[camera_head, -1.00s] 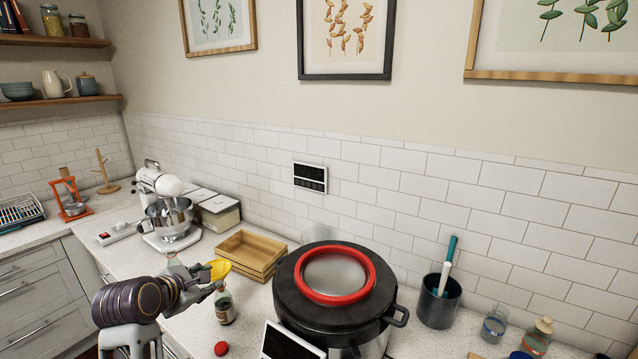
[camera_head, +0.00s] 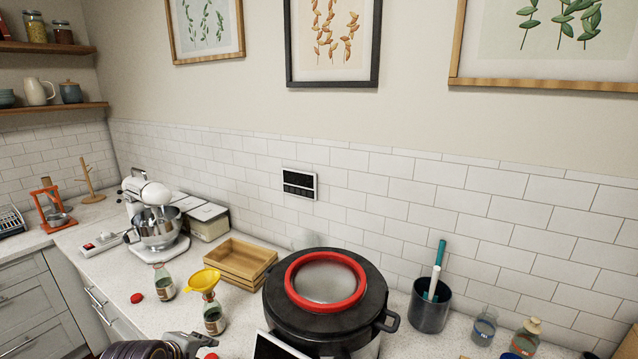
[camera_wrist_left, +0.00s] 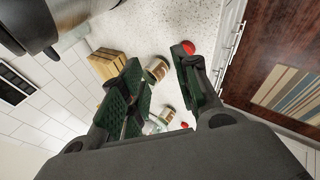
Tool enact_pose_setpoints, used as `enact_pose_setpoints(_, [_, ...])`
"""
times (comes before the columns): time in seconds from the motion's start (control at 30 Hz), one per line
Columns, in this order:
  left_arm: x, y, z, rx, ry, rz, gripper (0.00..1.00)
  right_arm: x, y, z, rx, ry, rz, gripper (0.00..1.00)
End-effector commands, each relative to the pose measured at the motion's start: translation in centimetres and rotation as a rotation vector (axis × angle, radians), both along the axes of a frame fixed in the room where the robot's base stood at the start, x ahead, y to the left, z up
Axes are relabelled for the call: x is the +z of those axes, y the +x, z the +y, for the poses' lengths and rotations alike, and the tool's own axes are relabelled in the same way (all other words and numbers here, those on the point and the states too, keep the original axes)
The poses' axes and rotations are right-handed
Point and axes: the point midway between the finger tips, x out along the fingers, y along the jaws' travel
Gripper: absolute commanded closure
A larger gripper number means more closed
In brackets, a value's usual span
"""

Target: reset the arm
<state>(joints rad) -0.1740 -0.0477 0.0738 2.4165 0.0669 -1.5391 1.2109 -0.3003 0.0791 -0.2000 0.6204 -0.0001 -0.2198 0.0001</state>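My left gripper (camera_head: 188,344) shows only partly at the bottom edge of the head view, in front of the bottles. In the left wrist view its two green-padded fingers (camera_wrist_left: 162,78) are spread apart with nothing held between them. My right gripper is not in view.
A large black pot (camera_head: 325,312) with a red ring on its lid stands right of the bottles. A wooden crate (camera_head: 247,263) lies behind them. A red cap (camera_head: 137,298) lies at the left. A stand mixer (camera_head: 155,215) is farther back. A dark utensil cup (camera_head: 430,308) stands right.

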Motion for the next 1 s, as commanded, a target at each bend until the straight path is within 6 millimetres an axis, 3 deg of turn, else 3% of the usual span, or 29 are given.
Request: enact_pose_setpoints(1.0, [-9.8, -10.8, -3.2, -0.872, 0.570, 0.223, 0.69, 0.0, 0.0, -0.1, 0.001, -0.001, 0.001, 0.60])
